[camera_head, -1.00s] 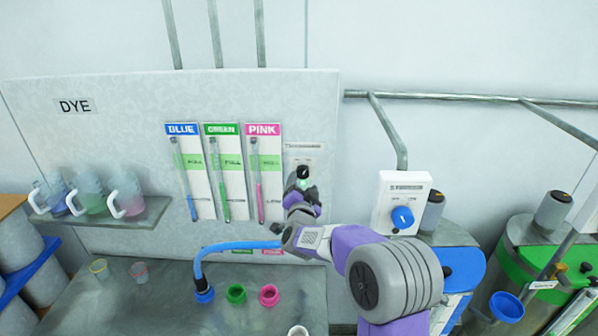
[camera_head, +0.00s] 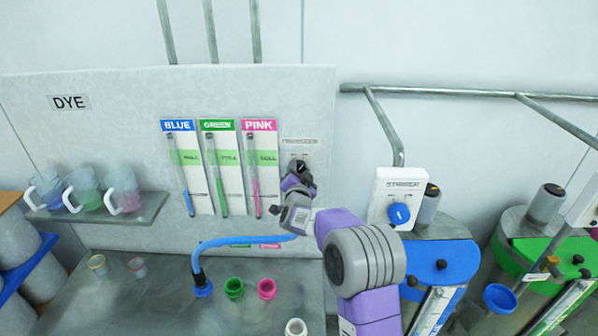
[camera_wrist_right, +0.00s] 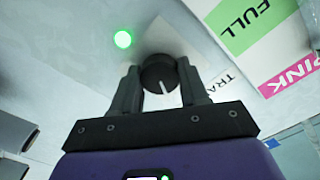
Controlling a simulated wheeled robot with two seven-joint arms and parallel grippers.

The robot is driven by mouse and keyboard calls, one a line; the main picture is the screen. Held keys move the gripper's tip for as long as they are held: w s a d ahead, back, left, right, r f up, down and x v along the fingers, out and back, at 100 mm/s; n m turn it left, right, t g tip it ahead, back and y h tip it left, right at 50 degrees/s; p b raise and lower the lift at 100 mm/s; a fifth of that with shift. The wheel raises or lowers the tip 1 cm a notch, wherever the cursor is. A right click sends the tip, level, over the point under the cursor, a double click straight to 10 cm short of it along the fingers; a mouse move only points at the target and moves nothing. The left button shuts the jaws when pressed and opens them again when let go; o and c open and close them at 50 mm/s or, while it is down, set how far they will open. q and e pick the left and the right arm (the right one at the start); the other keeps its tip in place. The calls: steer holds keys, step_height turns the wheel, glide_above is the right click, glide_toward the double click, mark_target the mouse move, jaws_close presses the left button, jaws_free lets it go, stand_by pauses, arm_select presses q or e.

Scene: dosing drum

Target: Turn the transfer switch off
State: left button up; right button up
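The transfer switch is a black round knob with a white pointer line; it shows in the right wrist view (camera_wrist_right: 160,75) on a pale panel, beside a lit green lamp (camera_wrist_right: 123,39). In the head view its plate (camera_head: 300,143) is right of the pink dye gauge, and my gripper covers most of the knob. My right gripper (camera_wrist_right: 160,83) has its two fingers on either side of the knob, close to or touching it; I cannot tell whether they grip it. My left gripper is not in view.
A white stirrer box with a blue knob (camera_head: 399,213) stands right of my right arm. A blue hose (camera_head: 245,241) runs below my wrist. The bench holds blue, green (camera_head: 234,288) and pink (camera_head: 267,289) fittings. Mugs stand on a shelf (camera_head: 150,207) at left.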

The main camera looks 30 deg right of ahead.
steer(key=c, duration=0.4)
steer(key=shift+o, duration=0.2)
steer(key=n, duration=0.5)
steer(key=shift+n, duration=0.3)
steer(key=n+p, duration=0.1)
steer(key=n, duration=0.2)
steer(key=shift+n+p, duration=0.45)
steer(key=shift+n, duration=1.25)
